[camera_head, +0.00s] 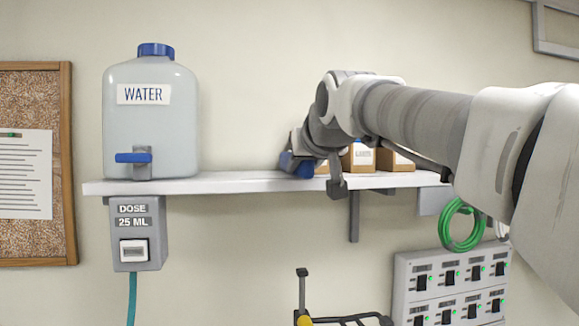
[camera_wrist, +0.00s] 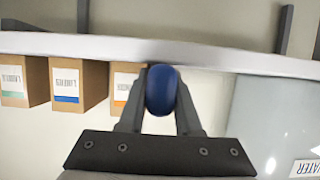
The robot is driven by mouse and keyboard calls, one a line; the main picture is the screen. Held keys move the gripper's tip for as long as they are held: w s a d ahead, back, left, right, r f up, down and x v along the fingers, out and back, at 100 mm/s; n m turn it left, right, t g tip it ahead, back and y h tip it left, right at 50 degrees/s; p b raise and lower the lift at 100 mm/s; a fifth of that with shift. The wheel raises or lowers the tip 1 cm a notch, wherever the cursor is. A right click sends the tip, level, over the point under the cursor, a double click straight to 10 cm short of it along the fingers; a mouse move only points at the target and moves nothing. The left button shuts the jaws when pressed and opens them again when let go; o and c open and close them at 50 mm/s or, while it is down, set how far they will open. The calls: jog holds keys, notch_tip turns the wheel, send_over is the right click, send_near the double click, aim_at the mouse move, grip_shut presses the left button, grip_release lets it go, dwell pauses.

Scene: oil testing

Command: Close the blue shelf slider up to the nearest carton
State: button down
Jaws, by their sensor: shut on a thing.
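The blue shelf slider (camera_head: 297,165) is on the white shelf, between the water jug and the cartons. In the wrist view its rounded blue end (camera_wrist: 161,90) sits between my two fingers. My gripper (camera_wrist: 160,100) is shut on it. The nearest carton, brown with an orange-striped label (camera_wrist: 125,80), is just left of my fingers in the wrist view and partly hidden by one. I cannot tell whether the slider touches it. In the head view my wrist covers much of the slider and the nearest carton.
Other cartons (camera_head: 358,158) stand farther along the shelf (camera_head: 235,185). A large water jug (camera_head: 150,115) with a blue tap stands at the shelf's left. A dose box (camera_head: 134,232) hangs below it. A switch panel (camera_head: 455,285) and green cable coil (camera_head: 461,226) are at lower right.

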jog(key=c, duration=0.6)
grip_release()
jog(key=b+v, duration=0.2)
jog(key=v, duration=1.5)
jog(key=shift+s+r, duration=0.2)
jog(key=shift+f, duration=0.1)
jog(key=s+d+f+g+h, duration=0.1)
jog(key=s+f, duration=0.3)
jog(key=f, duration=1)
jog(key=s+d+f+m+g, duration=0.1)
jog(key=s+d+f+g, duration=0.3)
jog(key=f, duration=1)
jog(key=s+d+f+m+g+h, duration=0.1)
jog(key=s+f, duration=0.4)
jog(key=f, duration=0.9)
jog(key=shift+d+f+g+h, duration=0.3)
jog(key=shift+d+f+g, duration=0.05)
jog(key=shift+d+g, duration=0.55)
